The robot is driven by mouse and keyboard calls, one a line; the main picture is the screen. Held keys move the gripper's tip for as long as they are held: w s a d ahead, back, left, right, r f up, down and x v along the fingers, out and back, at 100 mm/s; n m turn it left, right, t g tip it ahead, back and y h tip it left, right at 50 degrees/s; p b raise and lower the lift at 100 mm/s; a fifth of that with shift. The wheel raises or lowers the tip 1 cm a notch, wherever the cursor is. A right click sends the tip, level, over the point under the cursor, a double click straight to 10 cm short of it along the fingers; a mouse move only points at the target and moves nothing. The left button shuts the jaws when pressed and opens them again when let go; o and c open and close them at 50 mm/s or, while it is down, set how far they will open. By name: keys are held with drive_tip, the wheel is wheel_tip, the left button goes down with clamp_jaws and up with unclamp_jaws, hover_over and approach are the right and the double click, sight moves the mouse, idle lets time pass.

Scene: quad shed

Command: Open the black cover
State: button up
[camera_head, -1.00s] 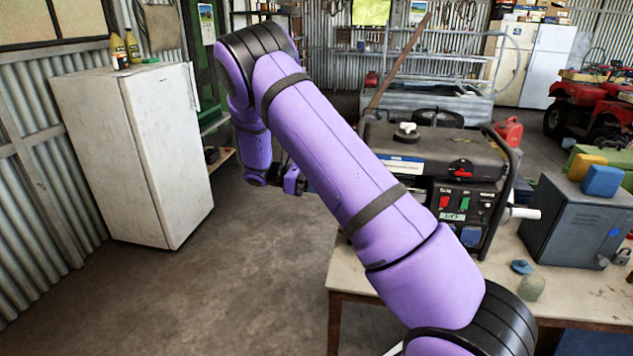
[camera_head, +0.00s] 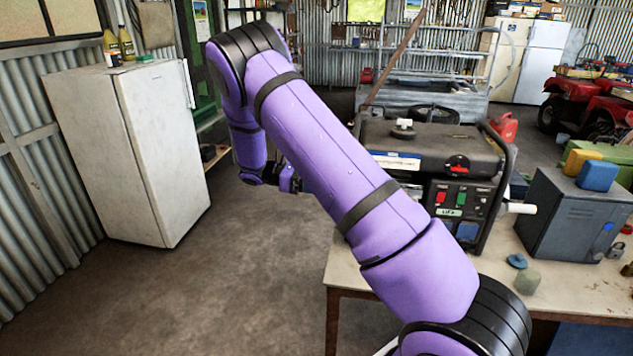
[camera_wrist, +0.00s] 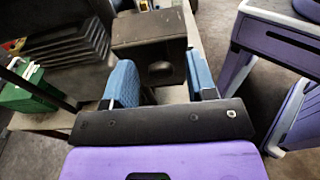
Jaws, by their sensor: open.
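A black generator (camera_head: 440,147) stands on the table, its panel of coloured switches facing the front right. In the wrist view, a dark box-shaped part (camera_wrist: 138,32) with a round dark opening or knob lies ahead of my gripper (camera_wrist: 160,78). It may be the black cover, but I cannot tell for sure. It looks shut. The two blue finger pads are apart, with nothing seen held between them. I cannot tell whether they touch the part. In the head view my purple arm hides the fingers and the near left side of the generator.
A white fridge (camera_head: 140,150) stands left, with open floor (camera_head: 240,260) before the table (camera_head: 590,295). A grey metal box (camera_head: 565,215) and small objects lie right of the generator. Dark fins (camera_wrist: 70,45) and a green object (camera_wrist: 25,95) show in the wrist view.

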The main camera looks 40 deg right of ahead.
drive_tip(key=v, duration=1)
drive_tip(key=shift+w+a, duration=0.25)
drive_tip(key=shift+r, duration=0.1)
drive_tip(key=s+r+m+t+y, duration=0.4)
drive_tip(key=s+r+t+y, duration=0.4)
drive_tip(key=s+r, duration=1)
drive_tip(key=s+a+r+m+t+y, duration=0.2)
drive_tip(key=s+a+t, duration=0.1)
drive_tip(key=s, duration=0.7)
drive_tip(key=s+a+r+m+t+y, duration=0.2)
drive_tip(key=s+t, duration=0.4)
drive_tip(key=s, duration=0.4)
drive_tip(key=shift+s+a+r+m, duration=0.2)
drive_tip(key=shift+a+m, duration=0.3)
